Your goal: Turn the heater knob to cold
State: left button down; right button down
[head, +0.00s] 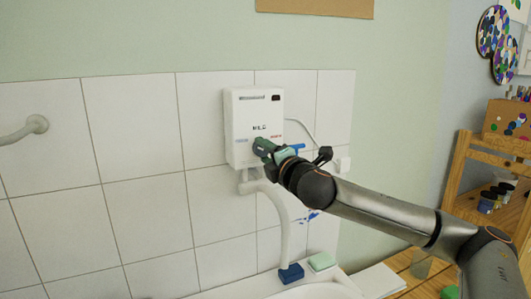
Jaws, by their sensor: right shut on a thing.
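The white water heater (246,105) hangs on the tiled wall near the middle of the head view. It has a slot and a small dark display at the top, a blue mark at lower left and a red mark at lower right of its front. My right gripper (262,148) reaches in from the right and is at the heater's lower front. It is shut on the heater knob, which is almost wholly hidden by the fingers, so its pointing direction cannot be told. My left gripper is out of view.
A wooden shelf (466,172) with jars stands at right. The tiled wall left of the heater is mostly bare.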

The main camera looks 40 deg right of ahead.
jog(key=shift+c, duration=1.4)
grip_release()
jog(key=b+v, duration=0.2)
jog(key=shift+s+a+f, duration=0.15)
jog(key=shift+s+f, duration=0.05)
jog(key=shift+s, duration=0.15)
jog(key=shift+b+v, duration=1.1)
jog(key=shift+v, duration=0.1)
jog(key=b+v, duration=0.3)
jog(key=v, duration=0.4)
jog(key=shift+r, duration=0.2)
jog(key=shift+s+a, duration=0.1)
jog(key=shift+s, duration=0.05)
